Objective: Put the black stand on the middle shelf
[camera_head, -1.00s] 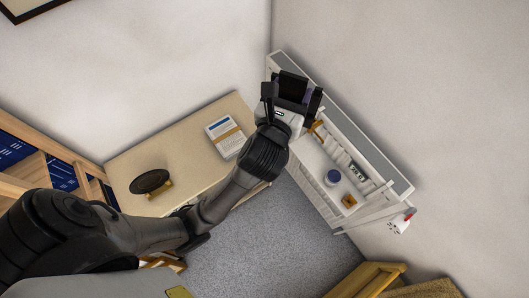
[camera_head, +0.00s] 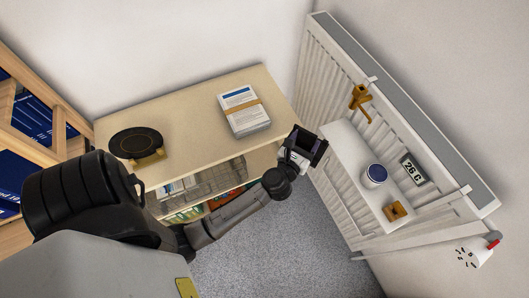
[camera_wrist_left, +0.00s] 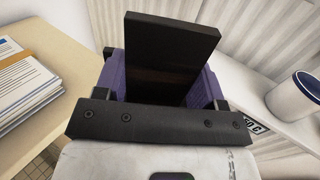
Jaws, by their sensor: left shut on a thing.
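My left gripper (camera_head: 308,143) is shut on the black stand (camera_wrist_left: 170,55), a dark flat slab that rises between the purple finger pads in the left wrist view. In the head view, the gripper is by the right front corner of the light wooden shelf unit (camera_head: 190,97), between that unit and the radiator. There the stand shows only as a small dark shape (camera_head: 320,153). Under the unit's top board, a wire basket (camera_head: 215,178) and several books (camera_head: 185,213) show at lower levels. The middle shelf's surface is mostly hidden by the top board. My right gripper is out of view.
On the unit's top are a round black plate on a wooden holder (camera_head: 136,143) and a stack of papers (camera_head: 243,110).

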